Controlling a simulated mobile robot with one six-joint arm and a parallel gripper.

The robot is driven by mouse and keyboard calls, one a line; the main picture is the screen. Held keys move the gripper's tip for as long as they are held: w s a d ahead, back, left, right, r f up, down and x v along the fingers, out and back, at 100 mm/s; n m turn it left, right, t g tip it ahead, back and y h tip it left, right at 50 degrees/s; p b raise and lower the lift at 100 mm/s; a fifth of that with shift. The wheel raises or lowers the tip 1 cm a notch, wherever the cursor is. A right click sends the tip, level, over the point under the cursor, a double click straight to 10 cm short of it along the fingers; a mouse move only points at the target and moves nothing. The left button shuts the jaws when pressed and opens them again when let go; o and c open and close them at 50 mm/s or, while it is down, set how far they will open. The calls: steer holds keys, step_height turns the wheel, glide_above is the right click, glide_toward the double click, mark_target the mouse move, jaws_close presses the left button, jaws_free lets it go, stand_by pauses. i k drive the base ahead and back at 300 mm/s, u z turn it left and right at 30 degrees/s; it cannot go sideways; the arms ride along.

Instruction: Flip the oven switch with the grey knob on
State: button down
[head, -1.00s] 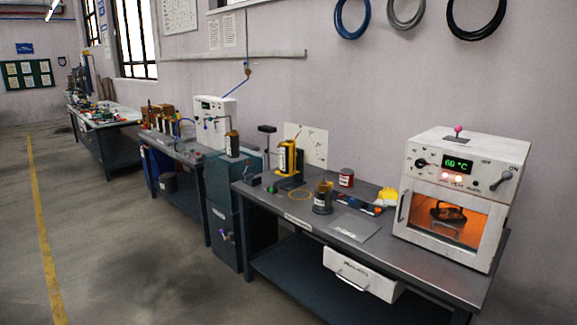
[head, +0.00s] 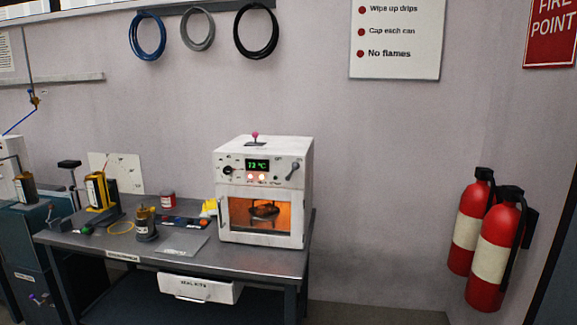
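The white oven (head: 265,190) stands on the right end of the grey workbench in the head view. Its green display (head: 257,165) reads about 72 °C, and two small lights glow below it. The switch with the grey knob (head: 294,166) is on the right of the front panel; its lever leans up and to the right. A second switch with a pink knob (head: 255,135) stands on the oven's top. Behind the window (head: 262,211), the inside glows orange around a dark object. My gripper is not in view.
The workbench (head: 220,257) also carries a dark can (head: 146,224), a red can (head: 168,200), yellow gloves (head: 209,207) and a yellow-and-black device (head: 97,192). Two fire extinguishers (head: 495,245) hang at the right. The wall between oven and extinguishers is clear.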

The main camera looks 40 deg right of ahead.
mark_target(295, 165)
steer(key=u, duration=0.4)
steer(key=k, duration=1.2)
steer(key=u, duration=0.5)
steer(key=i, duration=2)
steer(key=z, duration=0.2)
